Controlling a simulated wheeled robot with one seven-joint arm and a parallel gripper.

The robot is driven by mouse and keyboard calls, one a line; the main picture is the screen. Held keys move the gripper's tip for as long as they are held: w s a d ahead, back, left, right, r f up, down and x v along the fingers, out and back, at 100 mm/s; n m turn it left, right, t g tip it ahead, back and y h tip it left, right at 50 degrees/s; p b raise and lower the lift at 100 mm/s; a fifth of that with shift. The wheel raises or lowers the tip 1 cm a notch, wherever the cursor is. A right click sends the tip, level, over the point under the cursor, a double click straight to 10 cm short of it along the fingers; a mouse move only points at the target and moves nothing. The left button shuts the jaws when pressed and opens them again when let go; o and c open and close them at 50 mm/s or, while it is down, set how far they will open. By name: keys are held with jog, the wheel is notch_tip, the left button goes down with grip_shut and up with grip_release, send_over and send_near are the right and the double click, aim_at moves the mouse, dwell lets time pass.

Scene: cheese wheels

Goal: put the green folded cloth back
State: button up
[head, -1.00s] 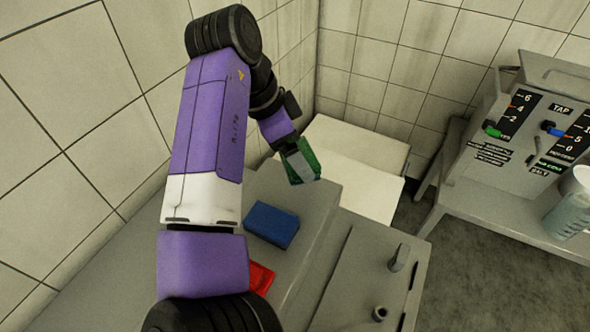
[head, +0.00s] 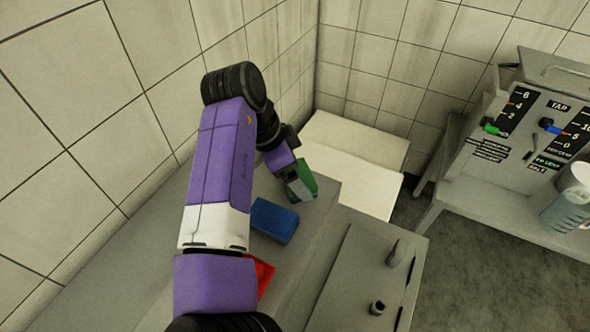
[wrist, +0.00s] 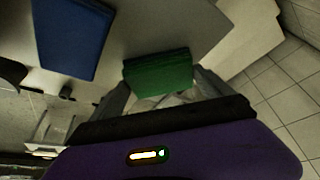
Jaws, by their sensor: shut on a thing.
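The green folded cloth (head: 306,177) is between the fingers of my gripper (head: 298,184), at the far end of the grey worktop (head: 318,207). My gripper is shut on it. In the wrist view the green cloth (wrist: 158,73) sits at the fingertips, partly hidden by the gripper. It is close above or on the worktop; I cannot tell which. A blue folded cloth (head: 274,220) lies on the worktop nearer to me, apart from the green one. It also shows at the upper left of the wrist view (wrist: 72,35).
A red folded cloth (head: 264,274) lies nearer still, partly behind my arm. A tiled wall runs along the left. White blocks (head: 350,170) stand beyond the worktop. A lower grey surface with pegs (head: 350,280) is at right. A machine with dials (head: 530,120) stands far right.

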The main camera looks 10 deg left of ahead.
jog(key=o, duration=0.9)
jog(key=shift+r, duration=0.1)
jog(key=b+v, duration=0.2)
jog(key=v, duration=1)
jog(key=shift+d, duration=0.1)
